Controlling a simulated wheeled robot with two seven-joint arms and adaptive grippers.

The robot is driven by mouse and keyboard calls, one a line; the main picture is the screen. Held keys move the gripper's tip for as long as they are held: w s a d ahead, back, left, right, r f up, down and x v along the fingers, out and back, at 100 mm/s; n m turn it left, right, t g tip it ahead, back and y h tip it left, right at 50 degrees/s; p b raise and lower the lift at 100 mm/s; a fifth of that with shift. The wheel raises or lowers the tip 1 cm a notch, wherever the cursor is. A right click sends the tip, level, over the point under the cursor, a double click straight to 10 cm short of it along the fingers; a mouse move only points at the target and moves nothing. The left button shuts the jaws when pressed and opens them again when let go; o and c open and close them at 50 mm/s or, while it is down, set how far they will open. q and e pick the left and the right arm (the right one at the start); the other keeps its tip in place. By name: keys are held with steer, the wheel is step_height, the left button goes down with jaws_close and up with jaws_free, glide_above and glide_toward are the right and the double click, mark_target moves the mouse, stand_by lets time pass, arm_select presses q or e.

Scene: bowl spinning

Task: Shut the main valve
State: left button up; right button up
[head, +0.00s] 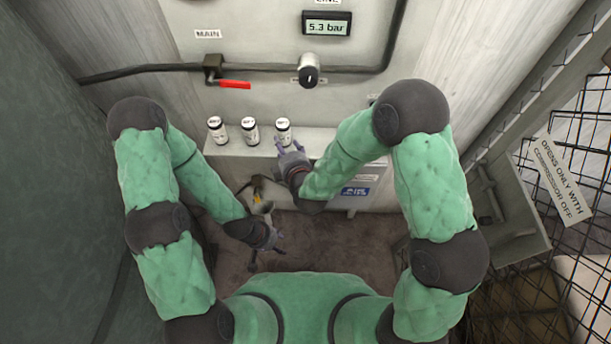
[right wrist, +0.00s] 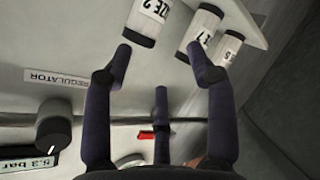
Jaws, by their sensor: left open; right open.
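The main valve (head: 212,68) sits on the pipe under a MAIN label (head: 208,34) on the back wall. Its red lever (head: 235,84) points right, roughly along the pipe. The lever also shows small and partly hidden in the right wrist view (right wrist: 146,135). My right gripper (head: 288,147) is open and empty by the shelf, just in front of the rightmost canister (head: 283,132), below and right of the lever. My left gripper (head: 266,250) is open and empty, low over the dark floor, well away from the valve.
Two more labelled canisters, one at left (head: 217,131) and one in the middle (head: 250,132), stand on the shelf (head: 228,148). A regulator knob (head: 309,75) and a 5.3 bar display (head: 327,27) are right of the valve. A wire mesh panel (head: 580,120) stands at right.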

steer(key=s+d+f+m+g+b, duration=0.1)
steer(key=d+f+m, duration=0.1)
steer(key=f, duration=0.3)
steer(key=s+d+f+m+g+b, duration=0.1)
steer(key=d+f+m+b, duration=0.1)
steer(key=f, duration=0.4)
steer(key=shift+s+d+g+h, duration=0.25)
steer(key=shift+d+g+h, duration=0.15)
steer(key=shift+d, duration=0.5)
